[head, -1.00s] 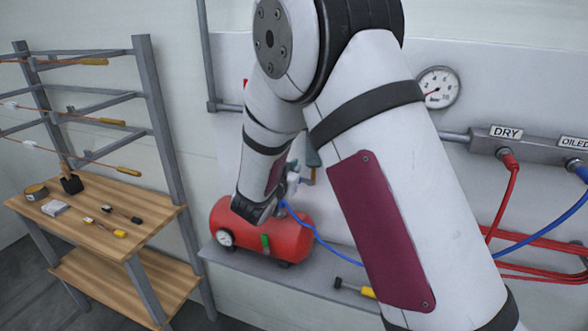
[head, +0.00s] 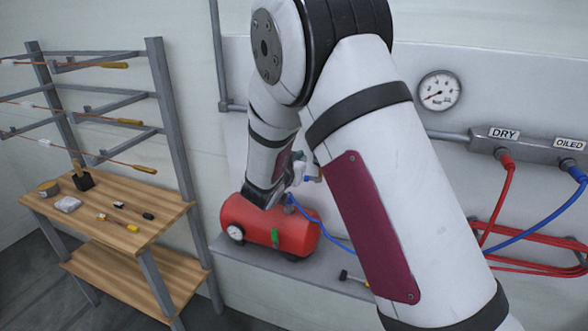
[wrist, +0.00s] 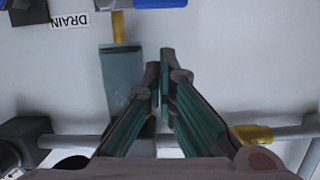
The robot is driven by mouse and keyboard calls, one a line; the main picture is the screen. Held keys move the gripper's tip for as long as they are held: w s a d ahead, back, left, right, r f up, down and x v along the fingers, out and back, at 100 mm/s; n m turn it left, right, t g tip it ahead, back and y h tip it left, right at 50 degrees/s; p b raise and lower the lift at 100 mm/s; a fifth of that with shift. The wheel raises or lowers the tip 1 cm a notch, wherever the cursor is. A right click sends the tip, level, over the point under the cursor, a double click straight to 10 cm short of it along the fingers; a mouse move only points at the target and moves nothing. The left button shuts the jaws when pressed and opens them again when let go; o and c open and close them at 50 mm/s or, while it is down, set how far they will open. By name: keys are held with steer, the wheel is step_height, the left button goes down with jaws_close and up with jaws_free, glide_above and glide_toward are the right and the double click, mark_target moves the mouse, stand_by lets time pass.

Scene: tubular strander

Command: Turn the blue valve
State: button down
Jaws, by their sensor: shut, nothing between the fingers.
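A blue part (wrist: 160,3), which looks like the blue valve's handle, shows at the top edge of the wrist view, cut off by the frame. A yellow stem (wrist: 119,27) and a teal block (wrist: 122,82) are to its lower left. My gripper (wrist: 160,70) is shut and empty, its fingertips pointing up in the wrist view, below the blue part and apart from it in the picture. The teal block is left of the fingers; I cannot tell whether they touch. In the head view my arm hides most of the gripper and the valve area.
A grey pipe (wrist: 80,142) with a yellow fitting (wrist: 252,134) crosses the wrist view. In the head view, a red tank (head: 290,237) stands on a ledge below my forearm. A wooden bench (head: 115,222) is left.

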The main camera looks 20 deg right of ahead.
steer(key=s+a+r+n+y+b, duration=0.2)
steer(key=s+a+r+n+y, duration=0.3)
steer(key=s+a+r+y, duration=0.75)
steer(key=s+d+f+n+g+h, duration=0.1)
steer(key=s+d+g, duration=0.2)
steer(key=s, duration=1)
steer(key=s+d+f+n+g+h, duration=0.1)
steer(key=s+d+g+h, duration=0.1)
steer(key=s+d, duration=0.5)
steer(key=s+g, duration=0.1)
steer(key=s, duration=0.5)
steer(key=shift+s+n+g+b, duration=0.3)
steer(key=shift+b, duration=0.1)
steer(key=shift+d+h, duration=0.15)
steer(key=shift+h, duration=0.1)
